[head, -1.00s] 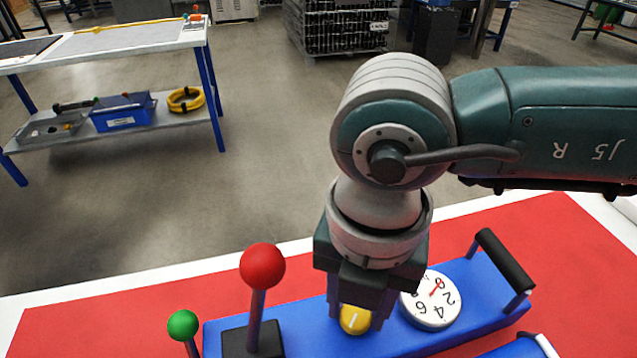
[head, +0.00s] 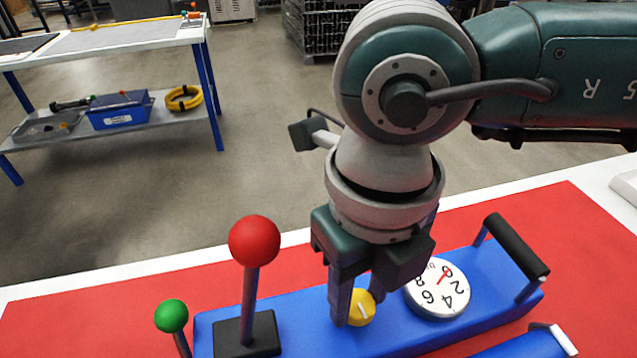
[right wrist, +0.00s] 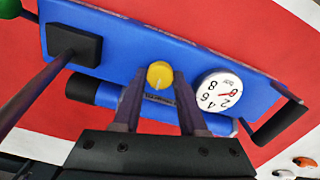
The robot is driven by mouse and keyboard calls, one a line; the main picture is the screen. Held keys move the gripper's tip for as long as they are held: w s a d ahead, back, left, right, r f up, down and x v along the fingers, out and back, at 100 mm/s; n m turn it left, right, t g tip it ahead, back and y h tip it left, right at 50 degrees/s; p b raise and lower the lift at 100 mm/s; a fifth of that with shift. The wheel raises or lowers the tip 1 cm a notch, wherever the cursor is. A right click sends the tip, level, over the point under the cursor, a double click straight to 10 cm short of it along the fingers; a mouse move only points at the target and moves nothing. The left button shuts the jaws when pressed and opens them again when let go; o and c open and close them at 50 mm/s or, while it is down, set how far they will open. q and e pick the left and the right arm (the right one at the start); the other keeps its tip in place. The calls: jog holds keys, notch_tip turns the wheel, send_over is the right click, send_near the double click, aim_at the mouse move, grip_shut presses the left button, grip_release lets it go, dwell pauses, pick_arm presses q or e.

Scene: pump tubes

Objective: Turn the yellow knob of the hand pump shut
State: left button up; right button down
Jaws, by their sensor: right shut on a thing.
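The blue hand pump (head: 400,325) lies on a red mat, with a yellow knob (head: 361,308) on its top. The knob has a white line, tilted in the head view. My right gripper (head: 358,303) comes down from above with its fingers on either side of the knob, shut on it. The knob also shows between the fingertips in the right wrist view (right wrist: 159,75). A round white gauge (head: 438,288) with a red needle sits just right of the knob. My left gripper is not in view.
A red ball lever (head: 255,241) on a black block stands left of the knob, with a green ball (head: 171,316) further left. A black handle (head: 517,246) rises at the pump's right end. A side table (head: 110,40) stands far back across open floor.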

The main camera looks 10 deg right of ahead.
aim_at(359, 304)
pick_arm(q)
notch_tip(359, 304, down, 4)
jog(key=b, duration=0.3)
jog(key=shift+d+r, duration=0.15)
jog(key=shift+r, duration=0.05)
pick_arm(e)
jog(key=n, duration=0.5)
jog(key=shift+f, duration=0.1)
pick_arm(q)
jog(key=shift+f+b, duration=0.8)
jog(key=shift+b, duration=0.1)
pick_arm(e)
jog(key=shift+n, duration=1.5)
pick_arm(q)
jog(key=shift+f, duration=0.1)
pick_arm(e)
jog(key=shift+n, duration=0.3)
jog(key=shift+c, duration=2.2)
grip_release()
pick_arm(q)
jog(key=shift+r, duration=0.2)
pick_arm(e)
notch_tip(359, 304, up, 10)
